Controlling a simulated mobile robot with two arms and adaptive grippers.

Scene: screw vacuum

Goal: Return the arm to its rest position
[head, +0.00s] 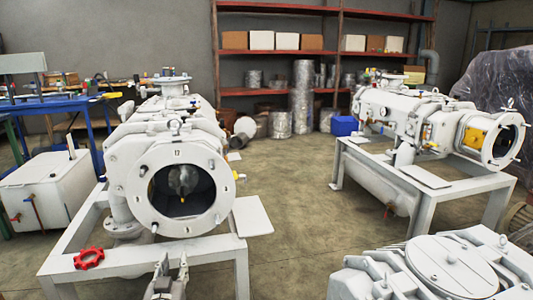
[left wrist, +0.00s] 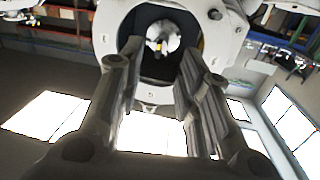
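My left gripper (head: 171,268) is low in the head view, in front of and below the round opening of the near white vacuum machine (head: 128,178). In the left wrist view the two dark fingers of my left gripper (left wrist: 158,55) stand apart with nothing between them. Beyond them is the machine's round flange (left wrist: 218,40), with a pale part with a yellow tip (left wrist: 158,44) inside its opening. The gripper appears clear of the flange. Most of the left arm is out of the head view. My right gripper is not seen.
A red handwheel (head: 89,258) lies on the near machine's white stand (head: 62,246). A second white machine (head: 408,108) stands on a frame at the right. White equipment with a round lid (head: 450,262) fills the lower right. The floor (head: 298,205) between the machines is clear.

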